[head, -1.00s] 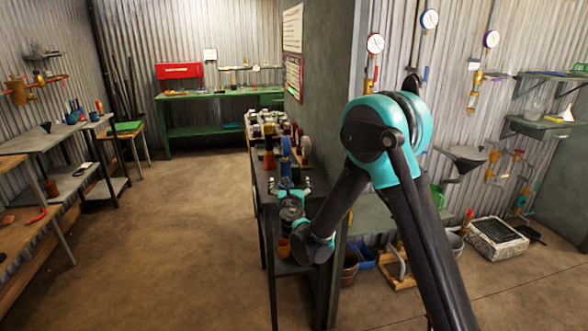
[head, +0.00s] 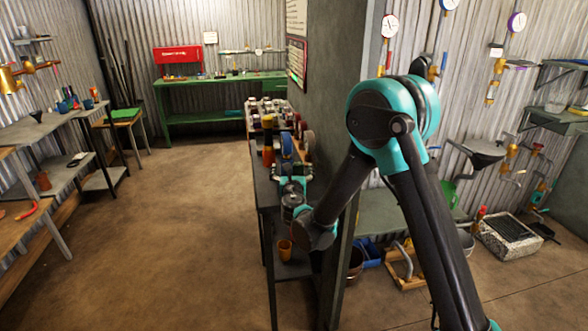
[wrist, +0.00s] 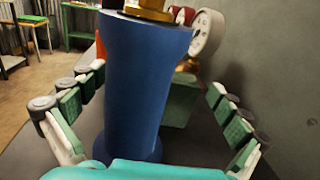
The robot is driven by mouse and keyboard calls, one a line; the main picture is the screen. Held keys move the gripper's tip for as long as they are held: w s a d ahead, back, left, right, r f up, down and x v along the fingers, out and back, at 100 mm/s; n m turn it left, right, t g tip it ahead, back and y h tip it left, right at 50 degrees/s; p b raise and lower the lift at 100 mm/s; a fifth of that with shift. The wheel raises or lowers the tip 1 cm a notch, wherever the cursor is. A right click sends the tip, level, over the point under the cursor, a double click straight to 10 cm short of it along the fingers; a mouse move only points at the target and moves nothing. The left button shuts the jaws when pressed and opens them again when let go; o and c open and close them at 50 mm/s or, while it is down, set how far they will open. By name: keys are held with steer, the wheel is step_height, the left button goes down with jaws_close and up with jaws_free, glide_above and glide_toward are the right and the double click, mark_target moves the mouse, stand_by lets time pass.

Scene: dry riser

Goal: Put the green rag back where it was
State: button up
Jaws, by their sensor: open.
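A flat green piece, which looks like the green rag (head: 122,116), lies on a small wooden-topped stool (head: 133,123) at the left. It also shows at the top left of the wrist view (wrist: 32,19). My gripper (wrist: 157,85) is open, its padded fingers spread on either side of a blue cylinder (wrist: 145,85) with a brass top. The fingers look apart from the cylinder, with nothing held. In the head view, my gripper (head: 293,181) is over the near end of the dark narrow bench (head: 265,195), far from the stool.
Several fittings and gauges crowd the dark bench along the grey wall (head: 335,90). Workbenches (head: 45,130) line the left side. A green table (head: 225,84) stands at the back. The brown floor (head: 190,220) between them is clear.

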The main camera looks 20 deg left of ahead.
steer(key=c, duration=1.3)
steer(key=shift+r, duration=0.1)
